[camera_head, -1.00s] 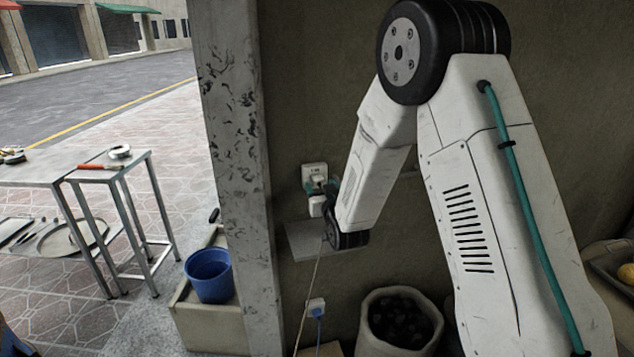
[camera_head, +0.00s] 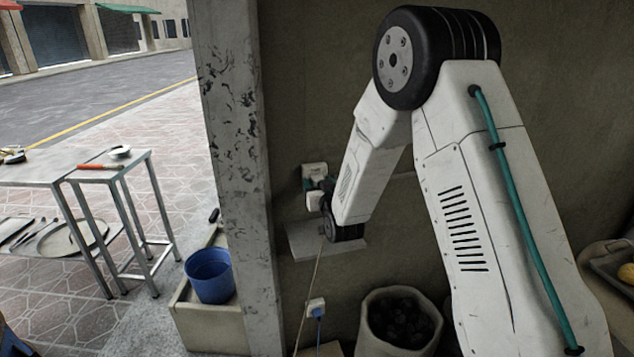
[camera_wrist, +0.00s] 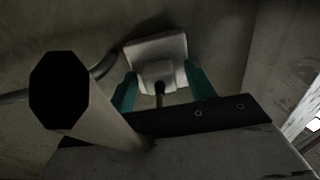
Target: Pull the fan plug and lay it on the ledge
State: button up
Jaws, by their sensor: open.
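The fan plug (camera_wrist: 158,74) is a pale block at the front of a white wall socket (camera_wrist: 157,48) in the wrist view, with a dark stub at its near end. It appears seated in the socket. My gripper (camera_wrist: 163,88) is open, with one teal finger on each side of the plug; I cannot tell whether they touch it. In the head view the socket (camera_head: 314,169) shows on the wall, and my gripper (camera_head: 320,186) partly hides the plug area. The ledge (camera_head: 303,243) is a thin grey shelf below, partly hidden by my wrist.
A second socket with a blue plug (camera_head: 316,308) sits lower on the wall. A thin pale cord hangs down past the ledge. A sack of dark lumps (camera_head: 372,338) stands below. A concrete pillar (camera_head: 235,170) is close on the left, with a blue bucket (camera_head: 209,276) beyond.

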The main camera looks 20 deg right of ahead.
dwell(0.3)
grip_shut()
jog(key=shift+s, duration=3)
